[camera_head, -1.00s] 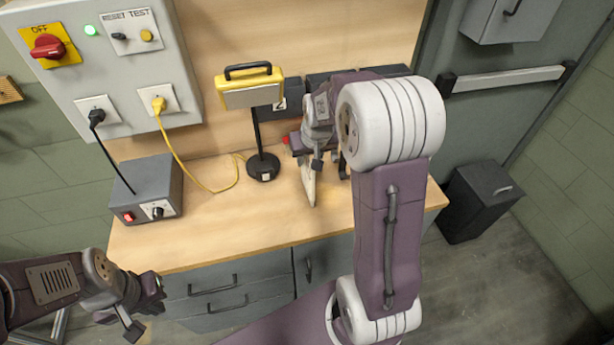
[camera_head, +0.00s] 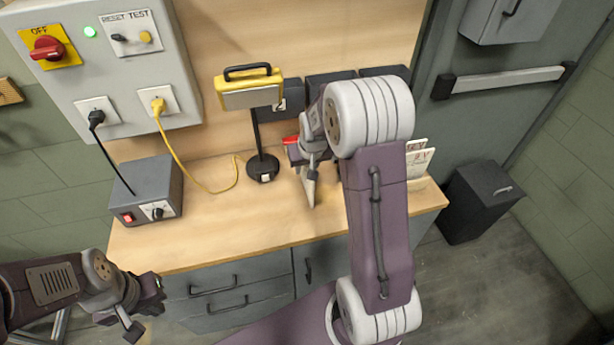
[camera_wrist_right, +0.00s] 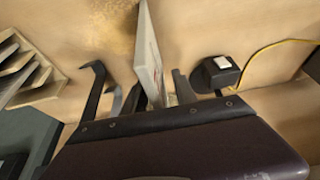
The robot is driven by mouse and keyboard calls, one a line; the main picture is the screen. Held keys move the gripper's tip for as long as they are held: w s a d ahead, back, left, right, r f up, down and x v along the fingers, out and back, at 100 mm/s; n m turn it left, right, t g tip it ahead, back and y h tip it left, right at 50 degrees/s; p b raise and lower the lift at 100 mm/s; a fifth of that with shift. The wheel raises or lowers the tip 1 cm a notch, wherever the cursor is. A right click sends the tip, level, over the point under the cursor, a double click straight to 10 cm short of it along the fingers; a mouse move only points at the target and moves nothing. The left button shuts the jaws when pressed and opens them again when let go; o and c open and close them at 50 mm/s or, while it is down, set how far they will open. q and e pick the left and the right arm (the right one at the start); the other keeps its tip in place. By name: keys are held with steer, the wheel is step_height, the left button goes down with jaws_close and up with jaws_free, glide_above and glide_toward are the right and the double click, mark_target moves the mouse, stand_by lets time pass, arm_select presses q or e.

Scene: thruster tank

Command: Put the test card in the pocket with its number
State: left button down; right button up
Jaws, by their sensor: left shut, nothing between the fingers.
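The test card (camera_head: 309,190) is a thin pale plate above the bench; it also shows nearly edge-on in the right wrist view (camera_wrist_right: 150,55). My right gripper (camera_head: 312,168) is shut on it, with dark fingers on either side. Its number cannot be read. Dark pockets stand along the back of the bench: one (camera_head: 292,96) behind the yellow case, one (camera_head: 325,80) in the middle, and one (camera_head: 388,71) at right. My arm hides much of them. My left gripper (camera_head: 146,308) is shut and empty in front of the bench.
A rack (camera_wrist_right: 30,75) stands at right on the bench, with white cards (camera_head: 418,160) in it. A grey power box (camera_head: 147,190) and yellow cable (camera_head: 190,175) are at left. The front middle bench is clear.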

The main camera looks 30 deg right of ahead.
steer(key=shift+f, duration=0.15)
jaws_close()
steer(key=s+d+r, duration=0.8)
steer(key=r, duration=0.3)
steer(key=shift+d+r, duration=0.3)
steer(key=shift+d, duration=0.05)
